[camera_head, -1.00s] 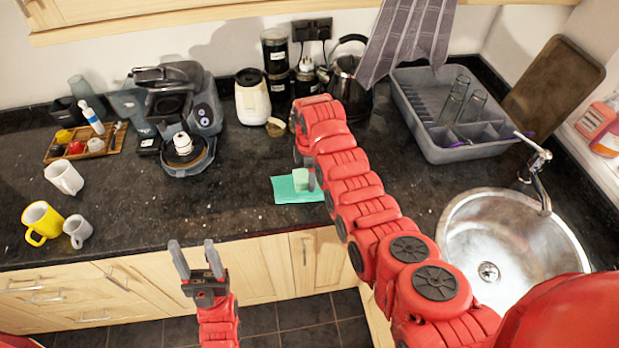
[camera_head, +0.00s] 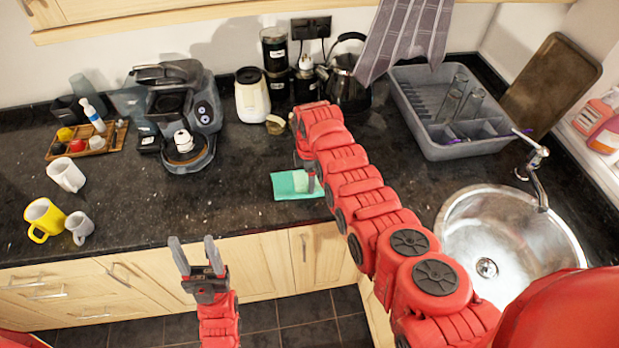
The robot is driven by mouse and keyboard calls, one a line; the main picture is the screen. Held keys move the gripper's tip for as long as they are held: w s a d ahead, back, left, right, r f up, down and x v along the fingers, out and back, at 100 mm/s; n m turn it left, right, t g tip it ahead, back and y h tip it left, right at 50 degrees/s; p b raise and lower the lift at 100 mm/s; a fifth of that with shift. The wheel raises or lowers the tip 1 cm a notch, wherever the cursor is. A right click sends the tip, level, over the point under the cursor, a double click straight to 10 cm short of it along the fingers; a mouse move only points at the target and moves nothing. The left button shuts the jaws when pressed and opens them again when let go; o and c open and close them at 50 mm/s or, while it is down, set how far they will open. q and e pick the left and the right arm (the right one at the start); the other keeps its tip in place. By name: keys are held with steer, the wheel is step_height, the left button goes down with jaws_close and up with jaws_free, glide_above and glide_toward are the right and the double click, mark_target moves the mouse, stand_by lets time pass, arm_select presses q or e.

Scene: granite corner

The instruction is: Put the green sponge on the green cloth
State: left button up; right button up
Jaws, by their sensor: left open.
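The green cloth (camera_head: 286,189) lies flat on the dark counter near its front edge. The light green sponge (camera_head: 300,181) is at the cloth's right part, over or on it; I cannot tell whether it touches. My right gripper (camera_head: 310,180) is at the sponge, with a grey finger showing beside it. The red arm hides most of this gripper, so its jaws cannot be judged. My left gripper (camera_head: 195,258) is open and empty, in front of the cabinet doors below the counter edge.
Mugs, among them a yellow one (camera_head: 44,219), stand at the left. A coffee machine (camera_head: 181,112), kettle (camera_head: 346,80) and jars line the back. A dish rack (camera_head: 446,122) and round sink (camera_head: 484,243) are at the right. The counter left of the cloth is clear.

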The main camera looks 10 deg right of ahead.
steer(key=o, duration=1.1)
steer(key=shift+s+f, duration=0.15)
steer(key=shift+f, duration=0.2)
steer(key=shift+o, duration=1)
steer(key=shift+f, duration=0.1)
